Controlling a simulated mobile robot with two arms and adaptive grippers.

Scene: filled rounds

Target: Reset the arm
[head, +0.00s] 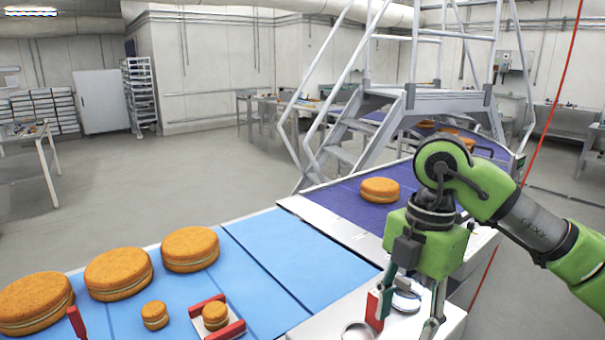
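My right gripper (408,318) is at the lower right, pointing down over a white surface. Its fingers are spread apart. A round metal disc (405,301) shows between and behind the fingers; I see no grip on it. My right arm comes in from the right edge, bent at the elbow. No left arm shows. A red piece (76,322) is cut off at the bottom left edge, and I cannot tell what it belongs to.
Large filled rounds (190,249) and a small round (154,315) lie on the blue belt (262,279). Another small round (215,316) sits between red bars (207,304). A round (380,190) rests on the purple conveyor (345,206). A metal stair platform (430,99) stands behind.

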